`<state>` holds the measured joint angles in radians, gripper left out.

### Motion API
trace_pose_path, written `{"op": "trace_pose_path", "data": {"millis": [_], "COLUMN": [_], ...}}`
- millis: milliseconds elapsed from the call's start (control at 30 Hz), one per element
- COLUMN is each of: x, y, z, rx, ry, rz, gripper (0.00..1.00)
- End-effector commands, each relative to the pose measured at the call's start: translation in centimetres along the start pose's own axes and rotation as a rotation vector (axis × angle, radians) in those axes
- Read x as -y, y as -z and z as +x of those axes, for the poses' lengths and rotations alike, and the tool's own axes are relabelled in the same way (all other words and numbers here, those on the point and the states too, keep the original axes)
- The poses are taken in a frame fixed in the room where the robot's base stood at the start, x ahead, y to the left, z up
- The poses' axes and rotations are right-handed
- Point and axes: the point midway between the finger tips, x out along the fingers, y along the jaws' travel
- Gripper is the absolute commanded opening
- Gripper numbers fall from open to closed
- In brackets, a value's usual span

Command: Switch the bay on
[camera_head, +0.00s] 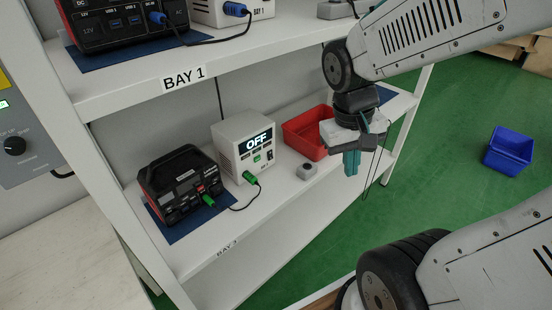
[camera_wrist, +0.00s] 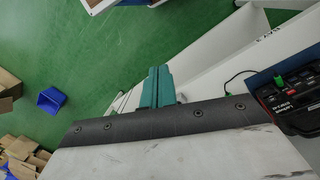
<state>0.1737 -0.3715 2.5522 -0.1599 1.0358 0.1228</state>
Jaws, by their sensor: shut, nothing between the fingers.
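On the lower shelf, a white box (camera_head: 243,146) has a display reading "OFF". A green-plugged cable joins it to a black and red power station (camera_head: 183,185) on a blue mat. The power station also shows in the wrist view (camera_wrist: 290,95). A small grey box with a round button (camera_head: 307,171) sits on the shelf to the right of the white box. My gripper (camera_head: 352,170), with teal fingers, is shut and empty. It points down, to the right of the button box in the head view and apart from it. Its fingers show in the wrist view (camera_wrist: 156,88).
A red bin (camera_head: 305,135) stands behind the button box. The upper shelf (camera_head: 130,92), labelled "BAY 1", holds another power station (camera_head: 125,22) and a white box (camera_head: 230,10) with blue plugs. A blue bin (camera_head: 509,150) is on the green floor. A wall panel (camera_head: 25,145) is at left.

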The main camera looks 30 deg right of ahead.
Motion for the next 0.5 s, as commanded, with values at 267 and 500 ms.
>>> {"op": "trace_pose_path", "data": {"millis": [267, 500], "x": [-3.8, -4.5], "y": [7.2, 13.6], "z": [7.5, 14.1], "rx": [-0.107, -0.29], "ry": [-0.082, 0.022], "rz": [0.246, 0.484], "gripper": [0.0, 0.0]}}
